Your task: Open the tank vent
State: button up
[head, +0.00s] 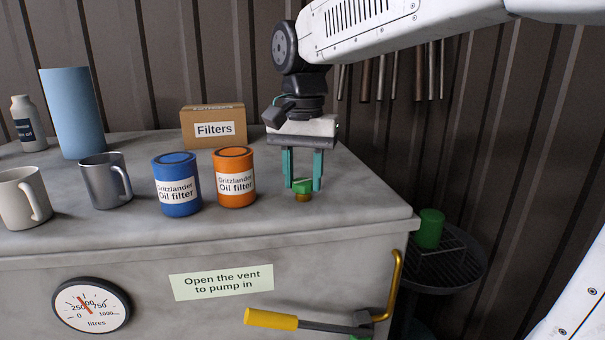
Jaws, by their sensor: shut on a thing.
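The tank vent (303,187) is a small green knob on a brass-coloured base, on top of the grey tank (330,225) near its right end. My gripper (303,184) points straight down over it. Its two teal fingers are shut on the green knob, one on each side. The brass base (303,198) shows just below the fingertips. A label reading "Open the vent to pump in" (222,281) is on the tank's front.
An orange oil filter (235,187) and a blue one (178,196) stand left of my gripper. A "Filters" box (213,127) is behind. Mugs, a blue cylinder (73,113) and a bottle are farther left. A yellow-handled lever (271,319) and litres gauge (92,306) are in front.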

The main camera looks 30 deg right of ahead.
aim_at(303, 181)
jog(key=n, duration=1.4)
dwell(0.4)
jog(key=o, duration=1)
notch_tip(303, 181, up, 8)
jog(key=shift+f, duration=0.1)
dwell(0.3)
